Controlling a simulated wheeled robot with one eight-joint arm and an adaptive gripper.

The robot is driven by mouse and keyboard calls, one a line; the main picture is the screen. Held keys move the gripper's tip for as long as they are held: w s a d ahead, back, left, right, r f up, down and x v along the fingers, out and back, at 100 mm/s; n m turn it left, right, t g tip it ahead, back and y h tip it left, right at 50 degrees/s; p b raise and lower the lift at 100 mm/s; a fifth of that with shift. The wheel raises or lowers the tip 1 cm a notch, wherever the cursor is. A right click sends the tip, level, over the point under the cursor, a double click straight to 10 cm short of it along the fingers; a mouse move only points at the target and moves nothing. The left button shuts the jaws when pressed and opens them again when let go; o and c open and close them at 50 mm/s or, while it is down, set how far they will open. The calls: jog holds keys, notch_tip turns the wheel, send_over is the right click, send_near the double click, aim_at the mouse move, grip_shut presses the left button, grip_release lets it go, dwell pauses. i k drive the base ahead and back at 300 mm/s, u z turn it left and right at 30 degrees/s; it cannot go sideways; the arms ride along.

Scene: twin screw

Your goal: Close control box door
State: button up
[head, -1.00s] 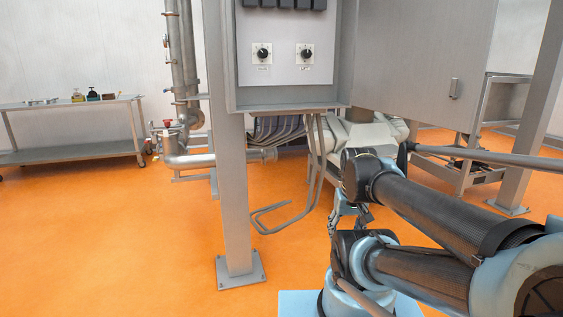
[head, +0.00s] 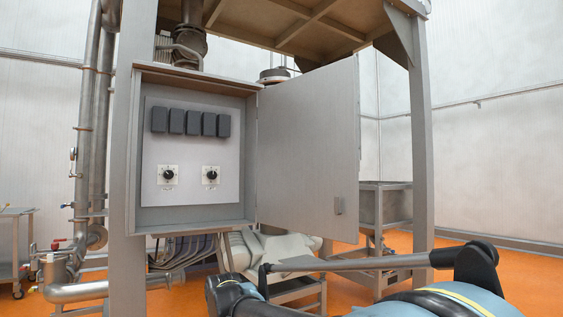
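The grey control box (head: 190,222) is mounted on the metal frame, left of centre in the head view. Its front is open and shows a panel with several dark blocks and two round knobs. The door (head: 305,145) is hinged on the box's right side and stands swung wide open to the right. My gripper cannot be made out in this view.
Upright posts of the metal frame (head: 421,150) stand on both sides of the box. Steel pipes (head: 88,140) run up at the left, with a table (head: 16,240) beyond them. Cables hang under the box. A steel stand (head: 385,215) is behind the door at the right.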

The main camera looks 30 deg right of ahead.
aim_at(308, 150)
jog(key=u, duration=3.05)
jog(key=k, duration=2.9)
jog(key=z, duration=1.55)
